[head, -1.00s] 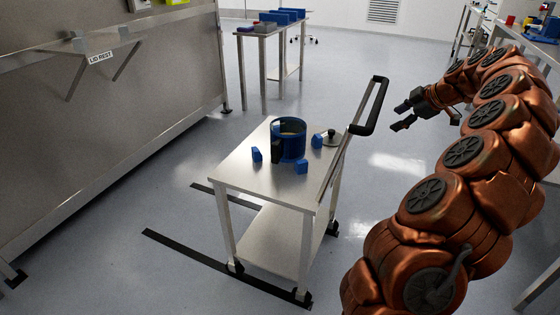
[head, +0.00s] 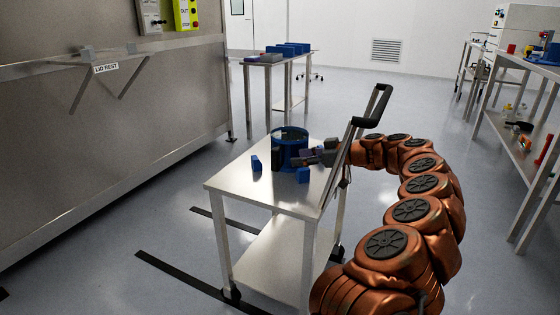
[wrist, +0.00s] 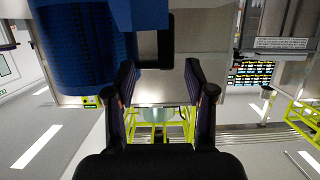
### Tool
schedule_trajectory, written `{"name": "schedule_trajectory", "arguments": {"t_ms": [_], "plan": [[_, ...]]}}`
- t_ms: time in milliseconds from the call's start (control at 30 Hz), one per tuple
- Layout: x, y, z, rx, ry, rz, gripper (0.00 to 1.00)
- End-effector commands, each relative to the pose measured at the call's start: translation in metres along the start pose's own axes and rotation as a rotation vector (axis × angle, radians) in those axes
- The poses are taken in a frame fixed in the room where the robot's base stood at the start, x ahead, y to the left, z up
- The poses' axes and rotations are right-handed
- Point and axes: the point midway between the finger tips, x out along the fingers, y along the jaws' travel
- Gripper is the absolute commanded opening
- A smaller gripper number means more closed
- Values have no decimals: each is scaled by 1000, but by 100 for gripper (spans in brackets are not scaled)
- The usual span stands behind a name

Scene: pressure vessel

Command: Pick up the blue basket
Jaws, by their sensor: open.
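The blue basket (head: 289,147) is a round tub standing on top of the steel cart, among small blue blocks. A dark upright piece (head: 276,157) shows at its front left. My gripper (head: 313,154) is at the basket's right side, reaching in from the right past the cart's push handle. In the wrist view the basket's blue wall (wrist: 80,50) fills the upper left, and a black handle-like bracket (wrist: 154,48) sits just ahead of the gap between my fingers. My gripper (wrist: 162,75) is open, with its fingers apart. Whether a finger touches the bracket I cannot tell.
The cart top (head: 240,183) is bare at the front left. Blue blocks (head: 303,175) and (head: 256,163) stand close to the basket. The cart's push handle (head: 372,108) rises beside my arm. A large steel vessel (head: 110,120) with a lid rest is at left.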

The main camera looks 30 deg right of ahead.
Motion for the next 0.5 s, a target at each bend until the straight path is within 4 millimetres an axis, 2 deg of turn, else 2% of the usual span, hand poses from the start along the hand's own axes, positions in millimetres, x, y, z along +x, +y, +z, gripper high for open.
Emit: {"name": "schedule_trajectory", "arguments": {"t_ms": [500], "plan": [[46,-7,0,2,2,-6,54]]}}
